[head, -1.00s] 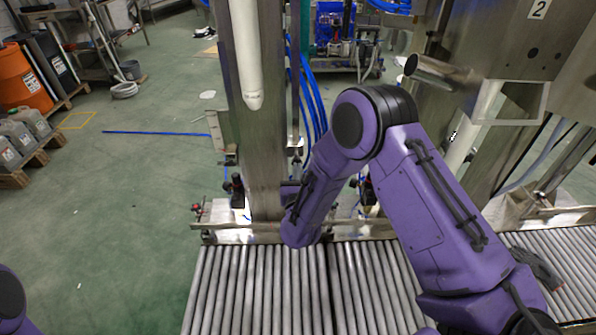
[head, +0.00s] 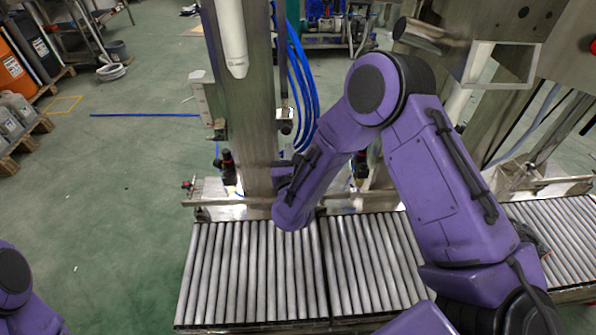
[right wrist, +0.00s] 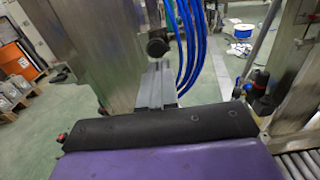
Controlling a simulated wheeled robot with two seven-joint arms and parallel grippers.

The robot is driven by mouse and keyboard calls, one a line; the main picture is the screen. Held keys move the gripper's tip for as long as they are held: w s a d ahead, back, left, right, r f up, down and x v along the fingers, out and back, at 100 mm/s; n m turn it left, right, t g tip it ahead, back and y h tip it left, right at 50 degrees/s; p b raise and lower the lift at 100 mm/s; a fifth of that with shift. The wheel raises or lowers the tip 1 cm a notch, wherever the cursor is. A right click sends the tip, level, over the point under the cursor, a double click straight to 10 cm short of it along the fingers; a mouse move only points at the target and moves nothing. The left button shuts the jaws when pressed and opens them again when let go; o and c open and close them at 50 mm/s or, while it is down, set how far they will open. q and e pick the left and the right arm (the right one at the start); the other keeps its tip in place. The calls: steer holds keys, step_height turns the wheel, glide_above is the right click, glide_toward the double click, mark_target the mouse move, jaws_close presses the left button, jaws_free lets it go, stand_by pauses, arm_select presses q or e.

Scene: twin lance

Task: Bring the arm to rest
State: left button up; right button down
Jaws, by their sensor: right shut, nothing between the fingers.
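My right arm (head: 435,165), purple with black joints, is bent at the elbow in the head view. Its forearm reaches down and left over the near side of the steel column, above the roller conveyor. My right gripper shows in the right wrist view as grey fingers (right wrist: 157,72) beyond the black wrist plate. They are shut and empty, pointing toward the column and blue hoses. In the head view the forearm mostly hides the gripper. Of my left arm (head: 14,285) only a purple part shows at the lower left; its gripper is out of view.
The roller conveyor (head: 225,270) lies below the arm, with a metal rail behind it. The steel column (head: 245,110), white tube (head: 232,40) and blue hoses (head: 297,85) stand close to the forearm. A steel housing (head: 505,45) is at right.

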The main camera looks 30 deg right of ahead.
steer(key=a+b+v, duration=0.1)
steer(key=v, duration=0.7)
steer(key=s+f+n+g+y, duration=0.25)
steer(key=f+n, duration=0.45)
steer(key=n, duration=0.5)
steer(key=s+f+n+g+y, duration=0.2)
steer(key=s+f+n+g, duration=0.3)
steer(key=n, duration=0.8)
steer(key=s+d+f+n+g+p, duration=0.1)
steer(key=s+d+f+n, duration=0.3)
steer(key=s, duration=0.6)
steer(key=s+d+f+n+g+p, duration=0.1)
steer(key=s+d+f+n+g, duration=0.3)
steer(key=s+f, duration=0.3)
steer(key=s+n, duration=0.1)
steer(key=s, duration=0.3)
steer(key=shift+d+f+g+p, duration=0.15)
steer(key=shift+d+g+p, duration=0.1)
steer(key=shift+g+p, duration=0.1)
steer(key=shift+s+h, duration=0.1)
steer(key=shift+h, duration=0.15)
